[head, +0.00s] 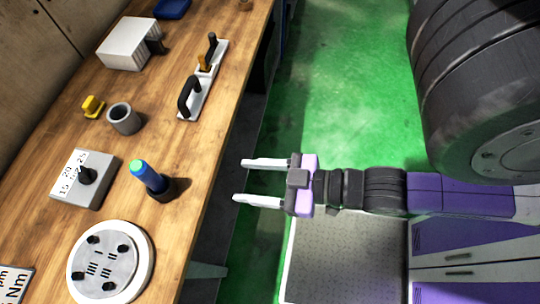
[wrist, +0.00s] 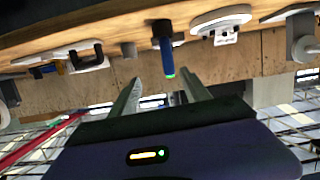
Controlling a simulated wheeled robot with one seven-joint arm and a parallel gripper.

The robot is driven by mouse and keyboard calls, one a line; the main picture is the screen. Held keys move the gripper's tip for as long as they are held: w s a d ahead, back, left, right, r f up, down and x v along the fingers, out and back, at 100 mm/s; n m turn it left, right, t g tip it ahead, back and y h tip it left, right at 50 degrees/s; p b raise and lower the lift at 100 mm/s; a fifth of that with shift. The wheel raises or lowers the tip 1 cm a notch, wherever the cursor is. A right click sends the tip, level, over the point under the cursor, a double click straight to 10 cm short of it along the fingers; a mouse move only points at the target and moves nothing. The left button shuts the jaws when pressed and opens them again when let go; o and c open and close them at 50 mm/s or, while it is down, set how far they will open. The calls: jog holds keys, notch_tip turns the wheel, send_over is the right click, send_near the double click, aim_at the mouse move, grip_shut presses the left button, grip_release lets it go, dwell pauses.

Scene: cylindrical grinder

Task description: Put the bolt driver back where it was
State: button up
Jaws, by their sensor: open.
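The bolt driver (head: 146,174), with a blue handle and a green top, stands slightly tilted in the head view in a dark round holder (head: 163,188) on the wooden bench (head: 190,165). In the wrist view, which looks upside down, the bolt driver (wrist: 166,50) hangs from the dark holder (wrist: 161,27), just beyond the fingers. My gripper (head: 240,180) is open and empty, off the bench's right edge, apart from the bolt driver, with its fingers pointing left towards it. Both fingers also show in the wrist view (wrist: 162,84).
A white round plate (head: 144,270) with a grey top and a grey dial box (head: 100,196) stand beside the bolt driver. A grey cup (head: 124,119) and a white tray with black handles (head: 209,73) are farther back. Green floor (head: 335,100) lies right of the bench.

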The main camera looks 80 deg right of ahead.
jog(key=shift+m, duration=0.3)
jog(key=s, duration=0.1)
jog(key=s+a+r, duration=0.2)
jog(key=s, duration=0.1)
jog(key=shift+s+a, duration=0.1)
dwell(0.9)
